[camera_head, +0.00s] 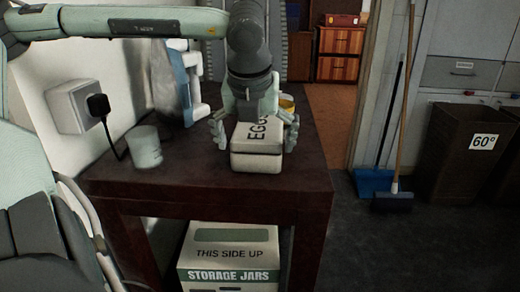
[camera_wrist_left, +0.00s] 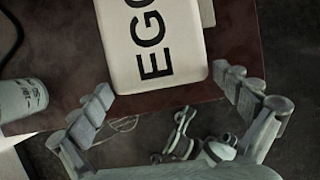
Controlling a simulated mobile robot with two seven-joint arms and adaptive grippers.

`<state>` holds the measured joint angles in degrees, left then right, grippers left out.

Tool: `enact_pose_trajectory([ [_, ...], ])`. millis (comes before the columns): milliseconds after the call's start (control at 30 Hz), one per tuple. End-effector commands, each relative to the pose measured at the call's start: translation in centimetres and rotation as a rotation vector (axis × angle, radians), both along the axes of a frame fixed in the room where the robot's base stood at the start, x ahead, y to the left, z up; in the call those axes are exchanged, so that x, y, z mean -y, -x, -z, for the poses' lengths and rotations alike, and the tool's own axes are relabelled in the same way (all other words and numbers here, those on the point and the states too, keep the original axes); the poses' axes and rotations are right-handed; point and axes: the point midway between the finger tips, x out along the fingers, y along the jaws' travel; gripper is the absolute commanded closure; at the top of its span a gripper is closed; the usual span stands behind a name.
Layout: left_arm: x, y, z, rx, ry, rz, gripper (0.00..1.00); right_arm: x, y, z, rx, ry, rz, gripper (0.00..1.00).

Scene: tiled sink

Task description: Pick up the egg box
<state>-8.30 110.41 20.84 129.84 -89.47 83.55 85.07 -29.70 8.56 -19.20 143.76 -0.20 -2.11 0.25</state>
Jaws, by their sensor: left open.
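The egg box (camera_head: 258,160) is a cream box with dark "EGG" lettering on top. It lies on the dark red-brown table (camera_head: 205,190), near its front edge. My left gripper (camera_head: 255,141) comes down over it from above and behind, with its fingers spread, one at each side of the box. In the left wrist view the lettered top of the egg box (camera_wrist_left: 150,40) lies ahead of and between the open fingertips (camera_wrist_left: 162,80). I cannot tell whether the fingers touch the box. The wrist hides its back part. My right gripper is not in view.
A pale cup (camera_head: 145,147) stands to the left on the table. A blue-and-white bottle (camera_head: 186,85) stands near the wall. A plug (camera_head: 98,105) sits in the wall socket. A storage jars carton (camera_head: 228,258) is under the table.

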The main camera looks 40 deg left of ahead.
Motion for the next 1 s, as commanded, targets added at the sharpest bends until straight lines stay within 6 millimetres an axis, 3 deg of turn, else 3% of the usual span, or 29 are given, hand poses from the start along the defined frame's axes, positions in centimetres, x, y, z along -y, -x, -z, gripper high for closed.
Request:
enact_pose_trajectory([
  [167, -0.5, -0.6, 2.2, -0.002, 0.002, 0.0, 0.0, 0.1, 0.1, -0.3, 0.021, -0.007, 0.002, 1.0],
  [433, -0.6, -0.7, 2.5, 0.001, 0.001, 0.0, 0.0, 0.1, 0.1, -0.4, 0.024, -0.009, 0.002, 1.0],
  [900, -0.6, -0.7, 2.5, 0.0, 0.0, 0.001, 0.57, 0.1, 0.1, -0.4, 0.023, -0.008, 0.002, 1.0],
  [1000, -0.7, -0.8, 2.3, 0.003, 0.0, 0.001, 0.59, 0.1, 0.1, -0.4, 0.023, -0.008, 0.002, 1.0],
])
